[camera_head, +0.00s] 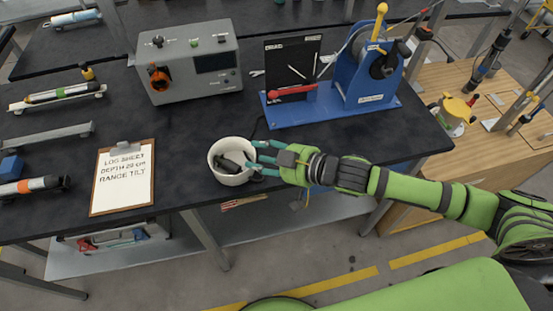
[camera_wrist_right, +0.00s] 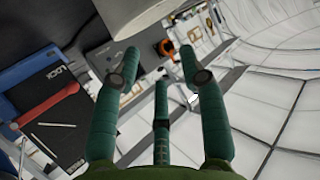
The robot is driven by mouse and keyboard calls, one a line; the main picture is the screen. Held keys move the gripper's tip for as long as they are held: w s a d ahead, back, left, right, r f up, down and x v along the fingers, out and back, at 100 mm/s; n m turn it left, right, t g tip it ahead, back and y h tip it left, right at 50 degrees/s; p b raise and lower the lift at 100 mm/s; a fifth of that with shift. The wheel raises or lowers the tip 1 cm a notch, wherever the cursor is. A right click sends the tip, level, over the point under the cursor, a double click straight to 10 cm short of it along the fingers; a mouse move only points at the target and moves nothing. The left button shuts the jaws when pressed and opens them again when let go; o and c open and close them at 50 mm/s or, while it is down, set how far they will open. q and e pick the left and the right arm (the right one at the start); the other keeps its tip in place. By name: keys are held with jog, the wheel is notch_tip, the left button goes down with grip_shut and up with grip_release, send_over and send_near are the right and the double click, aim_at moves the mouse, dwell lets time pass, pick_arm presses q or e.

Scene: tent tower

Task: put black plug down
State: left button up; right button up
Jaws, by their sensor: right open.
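A white round bowl (camera_head: 214,172) stands on the black bench top near its front edge. Dark pieces, seemingly the black plug (camera_head: 231,166), lie inside it; their exact shape is too small to tell. My right gripper (camera_head: 259,158) is at the bowl's right rim, its teal fingers reaching to or slightly over the rim. In the right wrist view the three fingers of the right gripper (camera_wrist_right: 157,75) are spread with nothing between them. A pale curved wall, likely the bowl (camera_wrist_right: 132,18), shows beyond the fingertips. The plug is not visible there. My left gripper is not in view.
A clipboard (camera_head: 122,178) lies left of the bowl. A grey instrument box (camera_head: 187,68) stands behind it. A blue winch stand (camera_head: 335,105) with a black panel (camera_head: 292,62) is at the back right. Bare bench lies between clipboard and bowl.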

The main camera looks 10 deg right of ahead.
jog(key=shift+b+v, duration=0.3)
jog(key=shift+v, duration=1.95)
